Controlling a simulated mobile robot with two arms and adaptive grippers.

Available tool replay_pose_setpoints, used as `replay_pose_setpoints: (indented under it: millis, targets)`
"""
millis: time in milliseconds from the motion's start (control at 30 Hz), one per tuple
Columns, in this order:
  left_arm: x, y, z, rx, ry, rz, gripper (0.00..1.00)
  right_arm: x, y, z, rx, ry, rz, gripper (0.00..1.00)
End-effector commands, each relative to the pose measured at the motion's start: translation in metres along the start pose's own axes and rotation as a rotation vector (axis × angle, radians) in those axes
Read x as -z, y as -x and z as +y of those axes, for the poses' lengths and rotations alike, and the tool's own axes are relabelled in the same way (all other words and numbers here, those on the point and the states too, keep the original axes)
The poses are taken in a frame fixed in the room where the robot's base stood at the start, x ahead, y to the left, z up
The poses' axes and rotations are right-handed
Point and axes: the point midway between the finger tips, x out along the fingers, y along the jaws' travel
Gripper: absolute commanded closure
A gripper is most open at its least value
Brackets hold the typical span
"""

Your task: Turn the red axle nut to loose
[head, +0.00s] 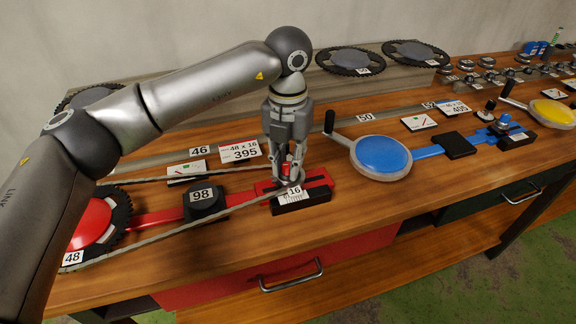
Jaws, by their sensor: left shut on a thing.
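My left gripper (290,172) points straight down in the head view, at the right end of the red chain rig. It is shut on the red axle nut (286,169), which shows as a small red patch between the fingers. The fingers hide most of the nut, so its turned position cannot be told. Under it are a small sprocket and a dark block with a "16" label (294,191). My right gripper is not in view.
A chain runs left to the red disc sprocket (92,222), past the black "98" block (204,200). A blue disc with a crank (381,155) stands to the right. Large sprockets (350,60) lie on the back ledge. A red drawer (235,280) is below the wooden top.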

Motion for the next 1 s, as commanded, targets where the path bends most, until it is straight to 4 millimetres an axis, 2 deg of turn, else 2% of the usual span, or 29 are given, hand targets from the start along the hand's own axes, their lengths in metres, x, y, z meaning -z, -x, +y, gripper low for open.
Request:
replay_pose_setpoints:
  millis: [300,867,900,1000]
  targets:
    - [-0.0008,0.0009,0.0009,-0.001,0.137,-0.003,1.00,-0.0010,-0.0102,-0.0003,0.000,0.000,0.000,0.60]
    - [-0.0011,0.0022,0.0009,0.000,0.169,-0.005,1.00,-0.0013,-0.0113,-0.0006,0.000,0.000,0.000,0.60]
    - [-0.0011,0.0022,0.0009,0.000,0.169,-0.005,0.79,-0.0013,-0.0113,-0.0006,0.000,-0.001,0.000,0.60]
    - [-0.0010,0.0020,0.0008,0.000,0.169,-0.004,0.66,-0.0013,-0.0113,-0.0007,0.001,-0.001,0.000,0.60]
